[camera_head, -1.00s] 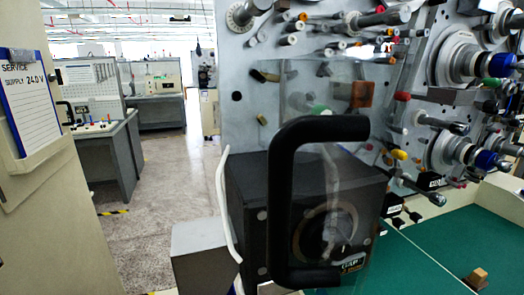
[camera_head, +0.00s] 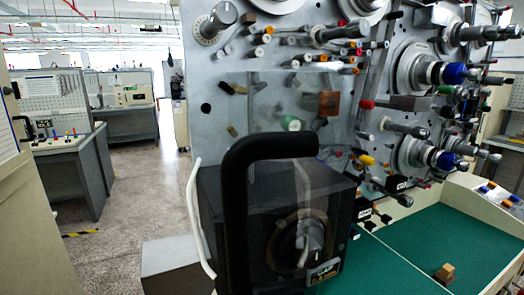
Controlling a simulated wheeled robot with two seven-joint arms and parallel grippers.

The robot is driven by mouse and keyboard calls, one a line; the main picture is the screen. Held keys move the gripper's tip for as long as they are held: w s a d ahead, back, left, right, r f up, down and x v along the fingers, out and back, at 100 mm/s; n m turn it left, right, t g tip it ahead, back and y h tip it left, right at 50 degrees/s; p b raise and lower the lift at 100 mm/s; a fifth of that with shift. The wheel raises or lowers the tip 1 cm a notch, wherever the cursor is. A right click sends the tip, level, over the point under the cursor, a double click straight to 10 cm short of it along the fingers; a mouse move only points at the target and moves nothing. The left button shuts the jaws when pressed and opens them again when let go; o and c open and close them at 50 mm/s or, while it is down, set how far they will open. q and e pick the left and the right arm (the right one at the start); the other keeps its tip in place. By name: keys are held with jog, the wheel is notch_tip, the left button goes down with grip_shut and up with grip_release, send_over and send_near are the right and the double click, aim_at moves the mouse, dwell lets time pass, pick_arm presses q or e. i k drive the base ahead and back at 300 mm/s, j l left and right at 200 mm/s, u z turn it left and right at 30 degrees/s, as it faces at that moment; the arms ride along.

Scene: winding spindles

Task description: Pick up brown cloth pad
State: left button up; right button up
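A small brown block-like thing (camera_head: 445,272), which may be the brown cloth pad, sits on the green work surface (camera_head: 420,238) at the lower right. It is too small to tell if it is cloth. A brown-orange square piece (camera_head: 329,103) shows on the grey machine panel, behind a clear sheet. Neither of my grippers is in view.
A large black handle (camera_head: 237,205) stands in front of a dark box with a dial (camera_head: 297,243). The upright panel (camera_head: 215,85) carries several protruding spindles and knobs. A control panel with buttons (camera_head: 497,195) is at the right. Open floor (camera_head: 135,200) lies at left.

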aim_at(444, 277)
jog(key=k+l+z, duration=0.1)
jog(key=z, duration=0.35)
jog(key=l+z, duration=0.1)
jog(key=z, duration=0.35)
jog(key=k+l+z, duration=0.1)
jog(key=z, duration=0.35)
